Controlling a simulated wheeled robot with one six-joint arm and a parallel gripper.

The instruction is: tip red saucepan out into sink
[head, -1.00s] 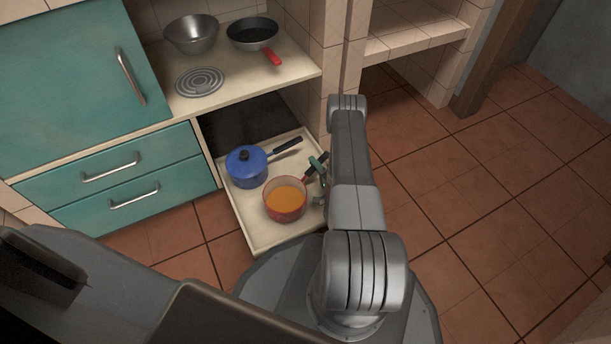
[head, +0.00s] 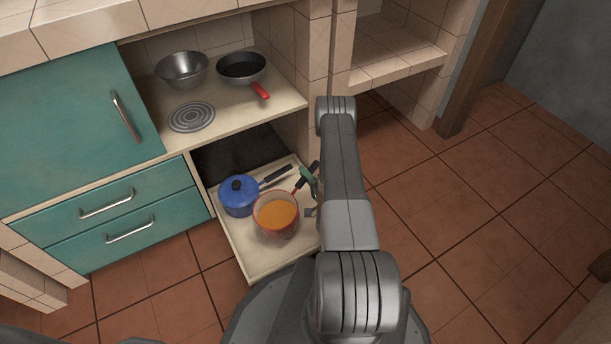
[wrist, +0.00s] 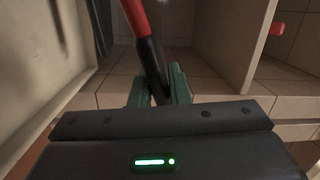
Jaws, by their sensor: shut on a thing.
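The red saucepan (head: 277,216) holds an orange liquid and looks upright over the pulled-out lower drawer, beside the blue pot. Whether its base touches the drawer floor I cannot tell. My gripper (head: 308,184) is at the saucepan's handle, at the drawer's right side. In the wrist view my gripper (wrist: 158,90) has its green fingers shut around the black part of the handle (wrist: 148,55); the red part runs up beyond it. The saucepan's bowl is out of the wrist view. No sink shows in either view.
The blue lidded pot (head: 239,195) stands close left of the saucepan in the drawer (head: 250,262). A shelf above holds a metal bowl (head: 182,70), a frying pan (head: 241,68) and a coiled ring (head: 191,117). Open tiled floor (head: 470,220) lies right.

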